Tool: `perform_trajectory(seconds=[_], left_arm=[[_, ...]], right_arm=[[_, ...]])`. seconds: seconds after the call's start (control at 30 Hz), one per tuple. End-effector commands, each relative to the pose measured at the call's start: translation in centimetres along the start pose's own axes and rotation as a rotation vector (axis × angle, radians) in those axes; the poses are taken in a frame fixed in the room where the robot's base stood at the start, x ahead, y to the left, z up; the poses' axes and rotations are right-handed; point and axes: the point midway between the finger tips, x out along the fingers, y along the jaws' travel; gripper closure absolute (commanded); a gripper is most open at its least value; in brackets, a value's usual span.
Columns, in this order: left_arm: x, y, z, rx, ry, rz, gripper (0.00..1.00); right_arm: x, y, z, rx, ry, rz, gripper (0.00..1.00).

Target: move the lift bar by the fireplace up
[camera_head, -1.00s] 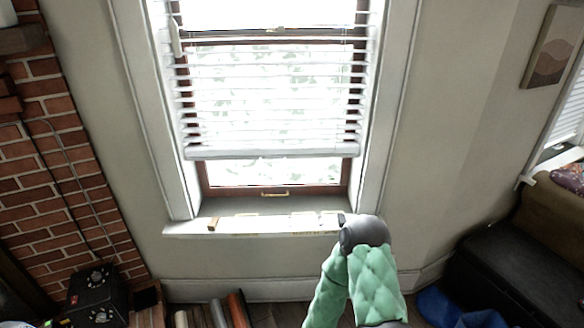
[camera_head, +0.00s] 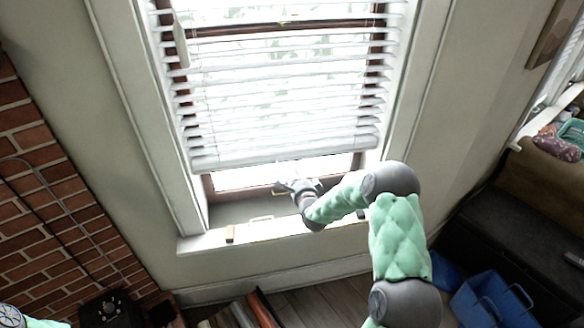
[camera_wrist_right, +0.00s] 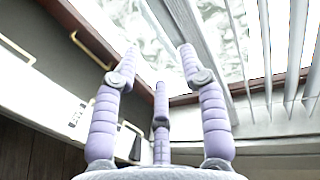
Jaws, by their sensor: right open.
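The white bottom bar of the slatted blind (camera_head: 240,161) spans the window beside the brick fireplace, a little above the bottom of the window frame. My right gripper (camera_head: 290,186) is just below this bar, in front of the lower window frame. In the right wrist view its purple fingers (camera_wrist_right: 158,62) are spread with nothing held between them. A pale diagonal bar (camera_wrist_right: 182,32), likely the blind's bottom bar, passes beyond the fingertips; I cannot tell whether they touch it. Only a piece of my left arm shows at the lower left corner; its gripper is out of view.
The window sill (camera_head: 255,232) lies under my right forearm. The brick fireplace (camera_head: 55,215) is on the left, with a black box (camera_head: 110,308) below it. A dark chest (camera_head: 490,235) and a blue bin (camera_head: 490,300) stand at the right.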

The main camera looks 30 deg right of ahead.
Motion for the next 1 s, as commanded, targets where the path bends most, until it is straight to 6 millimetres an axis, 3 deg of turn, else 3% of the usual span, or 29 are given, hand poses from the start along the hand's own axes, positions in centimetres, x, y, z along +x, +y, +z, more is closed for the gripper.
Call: perform_trajectory(seconds=[0.3, 0.5, 0.93, 1.0], left_arm=[[0.4, -0.1, -0.1, 0.0, 0.002, 0.0, 0.6], [0.5, -0.2, -0.1, 0.0, 0.002, 0.0, 0.6], [0.6, -0.2, -0.1, 0.0, 0.002, 0.0, 0.6], [0.6, -0.2, -0.1, 0.0, 0.002, 0.0, 0.6]], right_arm=[[5.2, 0.1, 0.1, -0.001, -0.001, 0.0, 0.57], [7.3, 0.1, 0.1, -0.001, -0.001, 0.002, 0.57], [8.0, 0.1, 0.1, -0.001, -0.001, 0.002, 0.57], [8.0, 0.1, 0.1, -0.001, -0.001, 0.002, 0.74]])
